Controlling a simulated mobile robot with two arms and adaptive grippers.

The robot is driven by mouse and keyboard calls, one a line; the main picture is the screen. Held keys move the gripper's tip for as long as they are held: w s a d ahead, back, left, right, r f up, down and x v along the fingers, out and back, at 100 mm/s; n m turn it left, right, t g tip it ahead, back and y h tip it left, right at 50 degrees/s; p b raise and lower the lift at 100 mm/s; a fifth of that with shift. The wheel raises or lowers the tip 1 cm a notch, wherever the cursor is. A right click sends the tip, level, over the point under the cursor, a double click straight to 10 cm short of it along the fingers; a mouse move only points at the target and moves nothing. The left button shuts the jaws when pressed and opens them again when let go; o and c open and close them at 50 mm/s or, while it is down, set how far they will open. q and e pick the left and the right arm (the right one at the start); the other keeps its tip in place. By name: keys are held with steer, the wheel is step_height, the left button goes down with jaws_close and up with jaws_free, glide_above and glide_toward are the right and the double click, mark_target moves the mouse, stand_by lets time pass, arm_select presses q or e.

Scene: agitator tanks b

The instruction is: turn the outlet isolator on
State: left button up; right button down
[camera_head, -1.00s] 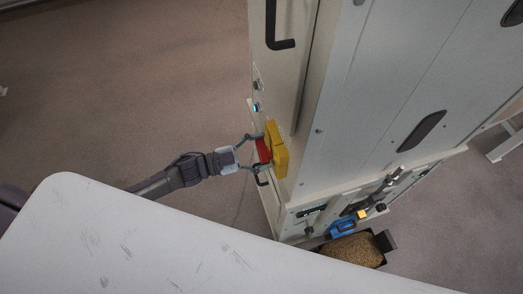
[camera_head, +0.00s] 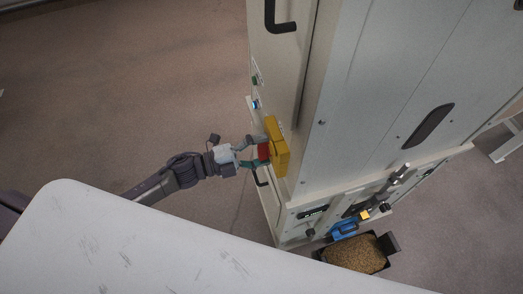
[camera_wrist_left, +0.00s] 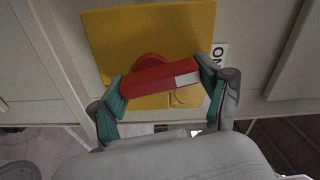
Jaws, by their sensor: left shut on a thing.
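The outlet isolator is a yellow box (camera_head: 277,147) with a red handle (camera_head: 263,151), mounted on the side of the tall grey cabinet. In the left wrist view the yellow plate (camera_wrist_left: 115,38) fills the upper middle. The red handle (camera_wrist_left: 150,80) lies across it, slightly tilted, with a white patch at its right end. My left gripper (camera_head: 256,151) has its fingers on both ends of the handle; it also shows in the left wrist view (camera_wrist_left: 161,88). Part of a label (camera_wrist_left: 219,56) shows right of the plate, mostly hidden. My right gripper is not in view.
The grey cabinet (camera_head: 370,90) stands right of my arm, with a black door handle (camera_head: 281,27) above the isolator. A blue part (camera_head: 344,229) and a tray of brown grains (camera_head: 354,252) are at its foot. A white worn tabletop (camera_head: 130,240) fills the lower left.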

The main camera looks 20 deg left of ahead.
arm_select(q)
steer(key=shift+s+f+m+b, duration=0.15)
steer(key=shift+m+b, duration=0.35)
steer(key=shift+m, duration=0.7)
steer(key=shift+d, duration=0.1)
steer(key=o, duration=1.1)
steer(key=v, duration=1.2)
